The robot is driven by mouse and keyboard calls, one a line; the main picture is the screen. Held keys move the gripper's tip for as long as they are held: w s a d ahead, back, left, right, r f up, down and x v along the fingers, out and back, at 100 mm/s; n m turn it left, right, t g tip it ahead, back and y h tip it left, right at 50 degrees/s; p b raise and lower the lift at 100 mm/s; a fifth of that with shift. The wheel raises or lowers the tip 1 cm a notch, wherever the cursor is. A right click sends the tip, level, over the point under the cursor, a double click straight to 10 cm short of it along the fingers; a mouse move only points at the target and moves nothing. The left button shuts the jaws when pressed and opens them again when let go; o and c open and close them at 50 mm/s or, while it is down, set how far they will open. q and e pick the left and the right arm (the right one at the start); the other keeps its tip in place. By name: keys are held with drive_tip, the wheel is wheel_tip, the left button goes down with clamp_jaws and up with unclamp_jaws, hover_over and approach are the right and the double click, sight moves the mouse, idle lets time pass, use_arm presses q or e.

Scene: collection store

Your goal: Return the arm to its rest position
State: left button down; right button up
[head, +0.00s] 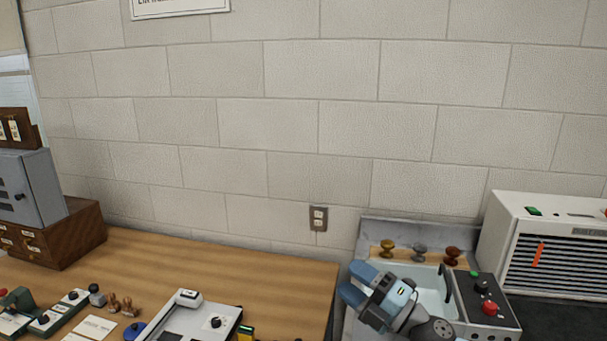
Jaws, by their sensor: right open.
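My right gripper (360,286) is in the lower right of the head view, with its blue fingers pointing left. The fingers are apart and nothing shows between them. It is in front of a light sink-like basin (433,299) and hides part of it. The near part of my right arm runs out of the bottom of the view. My left gripper is not in view.
A wooden bench (270,285) fills the lower left, with a white device (190,322) at its front. A wooden drawer cabinet (62,236) stands at left. A control box (487,309) is right of the basin, beside a white vented unit (550,245). A block wall (320,130) stands behind.

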drive_tip(key=s+d+f+m+t+h, duration=0.1)
drive_tip(key=s+d+f+m+h, duration=1.1)
drive_tip(key=m+h, duration=0.75)
drive_tip(key=s+d+f+m+g+y, duration=0.1)
drive_tip(key=s+d+f+m+g, duration=0.15)
drive_tip(key=s, duration=0.45)
drive_tip(key=s+d+f+m+g+y, duration=0.15)
drive_tip(key=s+f+g, duration=0.25)
drive_tip(key=s, duration=0.4)
drive_tip(key=s+d+f+m+g, duration=0.1)
drive_tip(key=s+f+m+g, duration=0.25)
drive_tip(key=s, duration=0.35)
drive_tip(key=w+a+f+n+t+y+p, duration=0.1)
drive_tip(key=w+a+f+t+y+p, duration=0.2)
drive_tip(key=w+a+f+t+p, duration=0.3)
drive_tip(key=shift+w+a+f+t+p, duration=0.3)
drive_tip(key=shift+a+t+p, duration=0.15)
drive_tip(key=shift+t+p, duration=0.2)
drive_tip(key=shift+r, duration=0.1)
